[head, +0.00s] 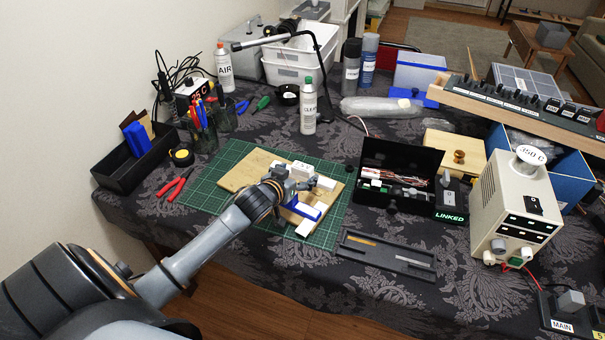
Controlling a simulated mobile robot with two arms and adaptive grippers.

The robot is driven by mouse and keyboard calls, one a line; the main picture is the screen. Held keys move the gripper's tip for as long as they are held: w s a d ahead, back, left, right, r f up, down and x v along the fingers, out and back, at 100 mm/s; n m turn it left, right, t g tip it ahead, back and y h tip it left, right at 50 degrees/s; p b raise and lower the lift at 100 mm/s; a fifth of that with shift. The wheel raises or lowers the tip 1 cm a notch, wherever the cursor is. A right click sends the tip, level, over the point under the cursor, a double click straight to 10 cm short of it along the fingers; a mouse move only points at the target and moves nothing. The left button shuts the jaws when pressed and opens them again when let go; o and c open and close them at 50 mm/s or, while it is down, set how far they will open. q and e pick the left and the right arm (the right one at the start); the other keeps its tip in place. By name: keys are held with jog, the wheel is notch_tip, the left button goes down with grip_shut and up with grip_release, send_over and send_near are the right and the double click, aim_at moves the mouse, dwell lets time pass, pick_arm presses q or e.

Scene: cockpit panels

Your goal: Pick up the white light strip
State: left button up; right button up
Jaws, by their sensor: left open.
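Several small white pieces lie on and around a wooden board (245,172) on the green cutting mat (205,187). One white block (301,168) is near the board's back edge, one white piece (326,183) is just right of my gripper, and one white piece (304,228) is at the front edge. I cannot tell which of them is the white light strip. A blue and white piece (304,209) lies in front of the gripper. My left gripper (311,186) is open, low over the board among these pieces, and hides part of them. My right gripper is not in view.
A black open case (398,205) with wires stands to the right of the mat. A dark tray (386,256) lies in front of it. Red pliers (175,184) and a black bin (133,170) are at left. A white bottle (308,108) stands behind the board.

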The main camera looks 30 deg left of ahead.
pick_arm(q)
jog(key=shift+c, duration=0.2)
jog(key=shift+w, duration=0.1)
jog(key=c, duration=1.3)
jog(key=shift+o, duration=0.2)
